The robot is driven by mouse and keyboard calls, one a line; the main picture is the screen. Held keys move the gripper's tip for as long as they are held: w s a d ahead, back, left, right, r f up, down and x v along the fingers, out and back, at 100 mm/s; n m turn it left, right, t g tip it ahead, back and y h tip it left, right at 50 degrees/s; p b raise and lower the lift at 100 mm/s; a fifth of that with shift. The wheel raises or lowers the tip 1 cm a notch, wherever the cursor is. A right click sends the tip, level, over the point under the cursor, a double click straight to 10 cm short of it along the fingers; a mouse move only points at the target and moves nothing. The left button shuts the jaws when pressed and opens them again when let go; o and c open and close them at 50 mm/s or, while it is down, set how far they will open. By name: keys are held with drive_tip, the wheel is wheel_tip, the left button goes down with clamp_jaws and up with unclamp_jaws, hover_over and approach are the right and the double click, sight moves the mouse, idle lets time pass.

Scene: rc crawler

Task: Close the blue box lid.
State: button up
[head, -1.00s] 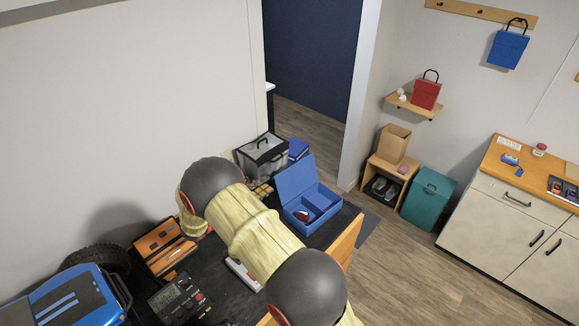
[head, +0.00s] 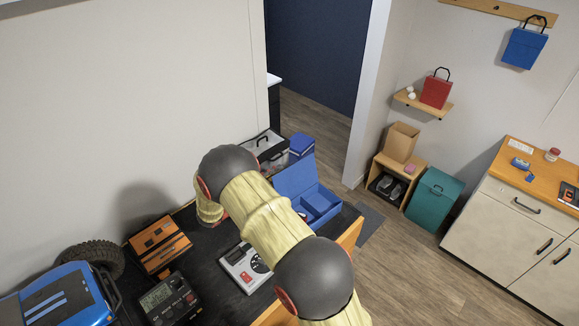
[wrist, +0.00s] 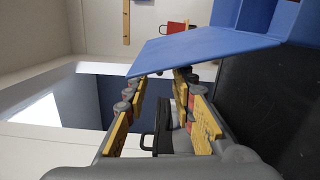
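The blue box (head: 322,207) sits at the right end of the black worktop, with its lid (head: 296,177) standing up and open. My arm covers the box's near left part. My gripper is hidden behind my arm in the head view. In the wrist view, my gripper (wrist: 158,92) is open, its yellow-padded fingers apart with nothing held between them. The blue lid (wrist: 195,45) spans the upper part of that view, close to the fingertips; I cannot tell whether they touch.
A black-lidded clear case (head: 266,146) and a dark blue box (head: 301,145) stand behind the blue box. A grey device (head: 243,268), a meter (head: 170,300) and an orange case (head: 160,245) lie on the worktop. A wall (head: 120,100) runs along its back.

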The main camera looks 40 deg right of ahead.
sight(289, 168)
drive_tip(key=d+p, duration=0.1)
drive_tip(key=d, duration=0.5)
drive_tip(key=shift+w, duration=0.15)
drive_tip(key=shift+c, duration=1.4)
drive_tip(key=shift+a, duration=0.1)
drive_tip(key=c, duration=0.4)
